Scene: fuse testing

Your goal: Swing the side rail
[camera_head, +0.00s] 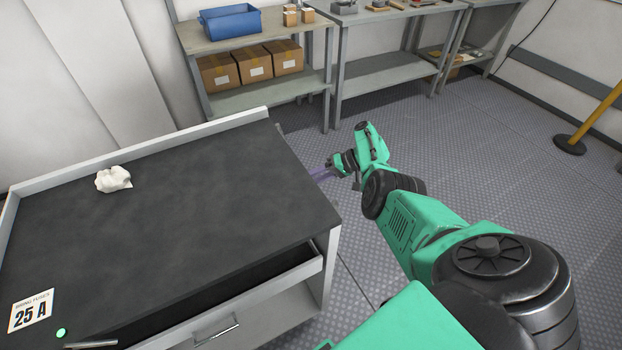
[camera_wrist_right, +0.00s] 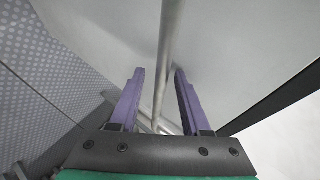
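A thin metal bar, which looks like the side rail (camera_wrist_right: 169,50), runs down the right wrist view in front of a pale panel (camera_wrist_right: 110,35). My right gripper (camera_wrist_right: 161,88) is open, with one purple finger on each side of the bar. Both fingers appear apart from it. In the head view my right gripper (camera_head: 321,174) is beside the right edge of the dark-topped bench (camera_head: 190,200), and its fingertips are partly hidden. I cannot make out the rail in the head view. My left gripper is not in view.
Shelving with a blue bin (camera_head: 230,22) and cardboard boxes (camera_head: 253,63) stands behind. The patterned floor (camera_head: 480,170) at right is largely clear, with a yellow post (camera_head: 597,113) beyond.

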